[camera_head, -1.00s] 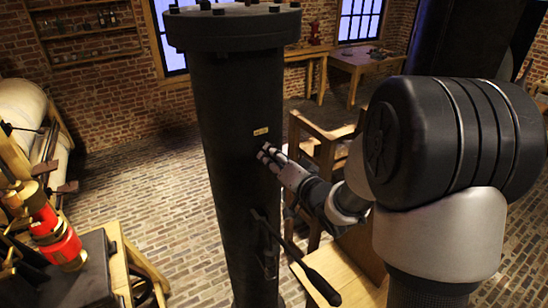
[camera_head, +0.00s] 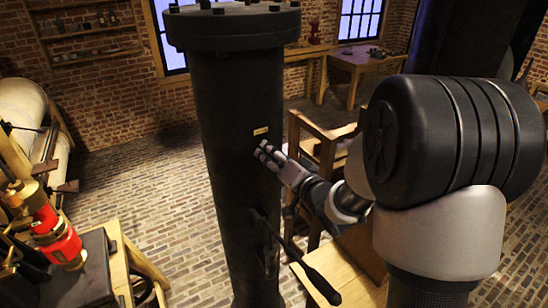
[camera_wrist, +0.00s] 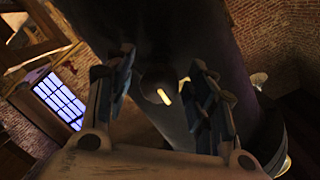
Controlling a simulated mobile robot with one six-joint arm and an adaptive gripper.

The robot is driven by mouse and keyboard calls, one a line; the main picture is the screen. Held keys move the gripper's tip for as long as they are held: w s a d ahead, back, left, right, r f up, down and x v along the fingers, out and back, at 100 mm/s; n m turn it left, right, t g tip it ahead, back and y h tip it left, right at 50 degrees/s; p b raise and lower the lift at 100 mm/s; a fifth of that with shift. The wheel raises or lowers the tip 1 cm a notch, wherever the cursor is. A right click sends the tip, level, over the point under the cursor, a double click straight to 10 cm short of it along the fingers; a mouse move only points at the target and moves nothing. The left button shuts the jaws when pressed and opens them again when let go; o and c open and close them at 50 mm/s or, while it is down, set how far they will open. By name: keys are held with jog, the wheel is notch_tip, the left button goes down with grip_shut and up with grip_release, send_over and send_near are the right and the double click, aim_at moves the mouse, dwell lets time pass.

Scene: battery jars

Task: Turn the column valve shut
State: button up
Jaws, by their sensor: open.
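The tall dark iron column (camera_head: 235,110) stands in the middle of the head view, with a small brass plate (camera_head: 261,131) on its face. My gripper (camera_head: 265,152) is at the column's right side, just below the plate. In the wrist view my gripper (camera_wrist: 165,80) is open, with one finger on each side of a dark round knob (camera_wrist: 157,77) on the column, which looks like the valve. The brass plate (camera_wrist: 163,97) shows beside it. Whether the fingers touch the knob cannot be told. In the head view my fingers hide the knob.
A lever with a black handle (camera_head: 318,283) sticks out from the column below my gripper. Red and brass apparatus (camera_head: 58,238) sits on a bench at left. The brick floor (camera_head: 150,190) left of the column is clear.

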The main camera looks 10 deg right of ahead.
jog(key=shift+s, duration=0.1)
jog(key=v, duration=0.7)
jog(key=shift+s+d, duration=0.1)
jog(key=shift+s, duration=0.05)
